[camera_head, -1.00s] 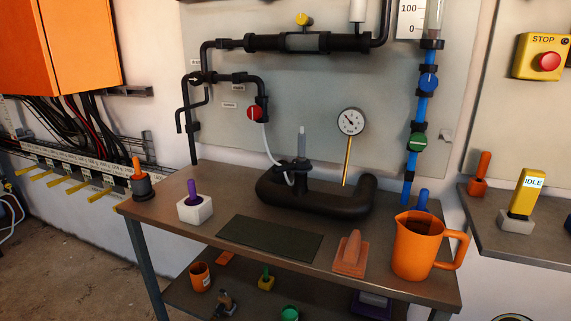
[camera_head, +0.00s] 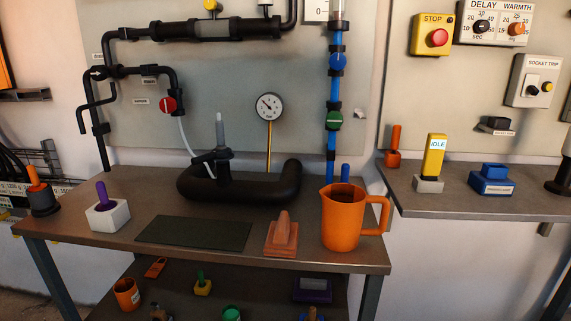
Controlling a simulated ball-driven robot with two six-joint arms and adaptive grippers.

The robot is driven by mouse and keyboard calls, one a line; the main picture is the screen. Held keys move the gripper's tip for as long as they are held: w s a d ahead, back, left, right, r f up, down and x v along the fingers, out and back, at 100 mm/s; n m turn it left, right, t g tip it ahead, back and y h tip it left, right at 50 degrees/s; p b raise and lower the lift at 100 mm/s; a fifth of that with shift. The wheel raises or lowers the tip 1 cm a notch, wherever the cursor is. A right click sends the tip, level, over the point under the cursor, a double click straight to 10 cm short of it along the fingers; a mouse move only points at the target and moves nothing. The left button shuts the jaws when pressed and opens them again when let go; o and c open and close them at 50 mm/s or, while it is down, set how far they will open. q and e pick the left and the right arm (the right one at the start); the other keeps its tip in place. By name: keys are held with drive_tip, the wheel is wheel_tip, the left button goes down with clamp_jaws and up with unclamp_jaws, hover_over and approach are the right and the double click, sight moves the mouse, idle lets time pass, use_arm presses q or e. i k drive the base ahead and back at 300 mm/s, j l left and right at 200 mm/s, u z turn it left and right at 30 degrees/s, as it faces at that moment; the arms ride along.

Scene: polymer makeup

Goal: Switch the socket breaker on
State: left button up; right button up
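A grey box labelled SOCKET TRIP (camera_head: 533,81) is mounted on the wall panel at the upper right of the head view. The exact switch position is too small to tell. Neither of my grippers is in view.
A yellow STOP box (camera_head: 432,35) and a DELAY/WARMTH dial box (camera_head: 495,22) are left of the socket box. Below is a shelf (camera_head: 430,202) with a yellow IDLE device (camera_head: 436,157) and a blue block (camera_head: 492,180). A workbench (camera_head: 290,255) with an orange jug (camera_head: 342,218) stands left.

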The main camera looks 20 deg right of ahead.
sight(533, 90)
drive_tip(key=z, duration=0.5)
drive_tip(key=l+z, duration=0.1)
drive_tip(key=z, duration=0.4)
drive_tip(key=i+z, duration=0.1)
drive_tip(key=z, duration=0.85)
drive_tip(key=i+l, duration=0.05)
